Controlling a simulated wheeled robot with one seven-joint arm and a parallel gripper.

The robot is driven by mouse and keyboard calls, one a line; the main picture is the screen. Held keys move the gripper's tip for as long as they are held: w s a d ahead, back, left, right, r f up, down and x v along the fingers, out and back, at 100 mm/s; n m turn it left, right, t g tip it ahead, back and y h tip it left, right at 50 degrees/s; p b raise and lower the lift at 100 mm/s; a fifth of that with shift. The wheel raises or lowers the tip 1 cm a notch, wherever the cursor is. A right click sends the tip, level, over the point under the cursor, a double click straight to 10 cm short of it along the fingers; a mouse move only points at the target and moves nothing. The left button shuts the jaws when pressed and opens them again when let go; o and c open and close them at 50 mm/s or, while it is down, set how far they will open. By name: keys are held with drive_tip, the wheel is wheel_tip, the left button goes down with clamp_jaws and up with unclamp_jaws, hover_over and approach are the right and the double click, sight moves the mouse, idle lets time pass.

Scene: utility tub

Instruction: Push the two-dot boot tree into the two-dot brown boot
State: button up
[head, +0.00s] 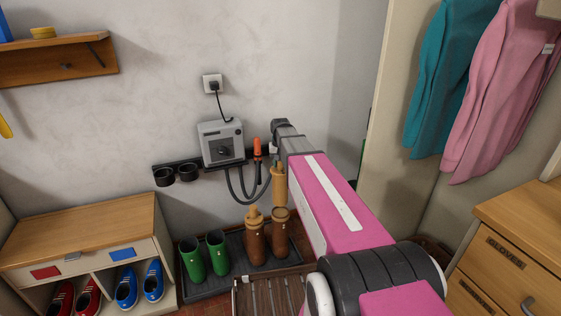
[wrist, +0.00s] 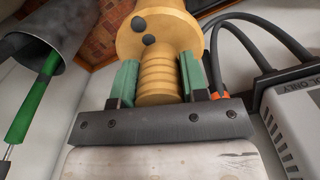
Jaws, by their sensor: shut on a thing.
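My gripper (wrist: 158,82) is shut on the ribbed handle of a wooden boot tree (wrist: 158,38), with a green pad on either side. Two dark dots show on the tree's wide part. In the head view the tree (head: 278,186) hangs roughly upright, above the right brown boot (head: 280,238) and apart from it, as far as I can tell. That boot's top looks open. The left brown boot (head: 254,243) has a wooden tree standing in it. The dot marks on the boots are too small to read. My fingertips are mostly hidden by my arm in the head view.
The boots stand on a dark tray (head: 205,288) beside green boots (head: 217,253). A grey wall box (head: 221,143) with dark hoses and an orange-handled piece (head: 257,149) is close left of my gripper. Black cup holders (head: 188,172) line the wall rail. A slatted rack (head: 268,294) lies in front.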

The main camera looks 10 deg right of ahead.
sight(280, 171)
drive_tip(key=shift+f, duration=2.5)
drive_tip(key=shift+f, duration=5.65)
